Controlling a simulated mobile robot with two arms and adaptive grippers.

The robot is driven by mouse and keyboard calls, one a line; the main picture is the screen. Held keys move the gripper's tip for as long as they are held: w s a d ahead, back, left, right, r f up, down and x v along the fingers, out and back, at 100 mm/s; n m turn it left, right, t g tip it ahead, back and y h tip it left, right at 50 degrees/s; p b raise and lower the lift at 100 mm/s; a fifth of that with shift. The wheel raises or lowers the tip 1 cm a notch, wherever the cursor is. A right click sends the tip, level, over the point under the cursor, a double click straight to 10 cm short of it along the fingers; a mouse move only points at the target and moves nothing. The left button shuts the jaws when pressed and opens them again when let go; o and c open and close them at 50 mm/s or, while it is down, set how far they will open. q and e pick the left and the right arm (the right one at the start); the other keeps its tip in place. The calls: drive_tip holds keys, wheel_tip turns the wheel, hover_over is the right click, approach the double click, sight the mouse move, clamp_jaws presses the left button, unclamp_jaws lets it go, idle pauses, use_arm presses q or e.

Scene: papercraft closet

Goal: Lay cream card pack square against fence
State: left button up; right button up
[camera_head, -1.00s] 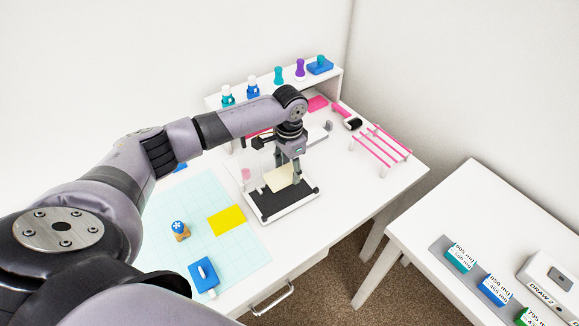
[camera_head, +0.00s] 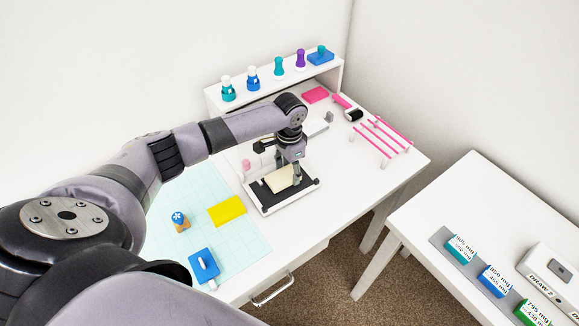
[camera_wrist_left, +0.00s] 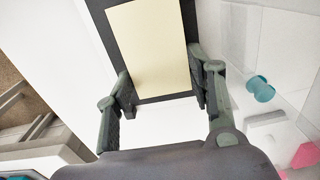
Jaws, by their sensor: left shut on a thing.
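The cream card pack (camera_head: 279,181) is over the black bed (camera_head: 254,191) of a white-edged stand on the table, low and seemingly at bed level. Whether it fully touches the bed I cannot tell. My left gripper (camera_head: 295,179) points down and is shut on the pack. In the left wrist view the pack (camera_wrist_left: 150,45) lies between the two fingers (camera_wrist_left: 162,75), with dark bed showing along its sides and near end. The fence cannot be made out clearly; my gripper covers part of the stand. My right gripper is not in view.
A yellow pad (camera_head: 227,211), a blue block (camera_head: 203,265) and a blue-topped stamp (camera_head: 179,220) lie left on a pale grid mat (camera_head: 231,249). A pink rack (camera_head: 384,140) stands right. A shelf (camera_head: 225,106) with bottles is behind.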

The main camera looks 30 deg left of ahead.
sight(290, 173)
use_arm(q)
drive_tip(key=shift+f, duration=0.15)
idle(0.3)
drive_tip(key=o, duration=1.3)
drive_tip(key=shift+c, duration=0.2)
wheel_tip(290, 173, up, 12)
